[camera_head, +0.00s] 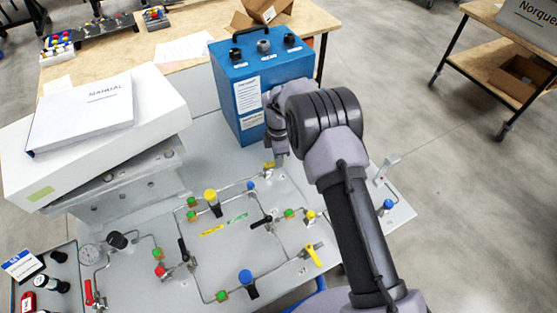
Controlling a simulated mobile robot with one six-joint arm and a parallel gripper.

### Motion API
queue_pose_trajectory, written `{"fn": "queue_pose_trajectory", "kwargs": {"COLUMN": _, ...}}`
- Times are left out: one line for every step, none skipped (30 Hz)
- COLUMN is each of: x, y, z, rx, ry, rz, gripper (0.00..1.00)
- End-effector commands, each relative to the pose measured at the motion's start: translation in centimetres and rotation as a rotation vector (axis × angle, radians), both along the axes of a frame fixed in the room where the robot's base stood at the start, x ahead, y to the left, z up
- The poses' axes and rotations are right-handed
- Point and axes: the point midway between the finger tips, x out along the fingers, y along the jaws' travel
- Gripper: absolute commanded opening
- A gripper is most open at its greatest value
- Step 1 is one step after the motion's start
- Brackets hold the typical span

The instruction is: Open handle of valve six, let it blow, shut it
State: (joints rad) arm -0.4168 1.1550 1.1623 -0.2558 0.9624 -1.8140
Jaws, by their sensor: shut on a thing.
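The grey valve panel (340,235) carries steel tubing, coloured fittings and several lever handles. My gripper (277,157) points down at the panel's back, just in front of the blue box. It is shut on what looks like a valve handle, which the jaws mostly hide. A yellow fitting (268,167) shows beside the fingertips. Other handles stand clear of it: a black lever (262,221), a yellow lever (313,256), a black lever (183,250) and a red lever (89,292). I cannot read any valve number, so I cannot tell which is valve six.
The blue box (275,78) with a top handle stands close behind my gripper. A white case (160,120) with a manual (85,112) on it fills the left. A grey-white lever (388,168) stands right of my arm.

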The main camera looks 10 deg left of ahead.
Motion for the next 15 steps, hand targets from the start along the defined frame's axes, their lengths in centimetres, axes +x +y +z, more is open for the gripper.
{"fn": "queue_pose_trajectory", "kwargs": {"x": 0.18, "y": 0.1, "z": 0.03, "rx": 0.001, "ry": -0.002, "rz": 0.03, "gripper": 0.0}}
{"fn": "queue_pose_trajectory", "kwargs": {"x": 0.24, "y": 0.13, "z": 0.02, "rx": 0.001, "ry": -0.002, "rz": 0.05, "gripper": 0.0}}
{"fn": "queue_pose_trajectory", "kwargs": {"x": 0.33, "y": 0.19, "z": 0.03, "rx": 0.001, "ry": -0.002, "rz": 0.076, "gripper": 0.0}}
{"fn": "queue_pose_trajectory", "kwargs": {"x": 0.4, "y": 0.23, "z": 0.04, "rx": 0.001, "ry": -0.002, "rz": 0.094, "gripper": 0.0}}
{"fn": "queue_pose_trajectory", "kwargs": {"x": 0.46, "y": 0.26, "z": 0.05, "rx": 0.002, "ry": -0.001, "rz": 0.111, "gripper": 0.0}}
{"fn": "queue_pose_trajectory", "kwargs": {"x": 0.52, "y": 0.31, "z": 0.06, "rx": 0.002, "ry": -0.001, "rz": 0.132, "gripper": 0.0}}
{"fn": "queue_pose_trajectory", "kwargs": {"x": 0.56, "y": 0.34, "z": 0.06, "rx": 0.002, "ry": -0.001, "rz": 0.147, "gripper": 0.0}}
{"fn": "queue_pose_trajectory", "kwargs": {"x": 0.61, "y": 0.37, "z": 0.06, "rx": 0.002, "ry": -0.001, "rz": 0.16, "gripper": 0.0}}
{"fn": "queue_pose_trajectory", "kwargs": {"x": 0.67, "y": 0.41, "z": 0.07, "rx": 0.002, "ry": -0.001, "rz": 0.178, "gripper": 0.0}}
{"fn": "queue_pose_trajectory", "kwargs": {"x": 0.72, "y": 0.44, "z": 0.08, "rx": 0.002, "ry": -0.002, "rz": 0.189, "gripper": 0.0}}
{"fn": "queue_pose_trajectory", "kwargs": {"x": 0.77, "y": 0.47, "z": 0.08, "rx": 0.001, "ry": -0.003, "rz": 0.2, "gripper": 0.0}}
{"fn": "queue_pose_trajectory", "kwargs": {"x": 0.82, "y": 0.5, "z": 0.09, "rx": 0.001, "ry": -0.003, "rz": 0.212, "gripper": 0.0}}
{"fn": "queue_pose_trajectory", "kwargs": {"x": 0.84, "y": 0.52, "z": 0.09, "rx": 0.001, "ry": -0.003, "rz": 0.22, "gripper": 0.0}}
{"fn": "queue_pose_trajectory", "kwargs": {"x": 0.86, "y": 0.53, "z": 0.08, "rx": 0.001, "ry": -0.003, "rz": 0.227, "gripper": 0.0}}
{"fn": "queue_pose_trajectory", "kwargs": {"x": 0.87, "y": 0.55, "z": 0.08, "rx": 0.001, "ry": -0.003, "rz": 0.235, "gripper": 0.0}}
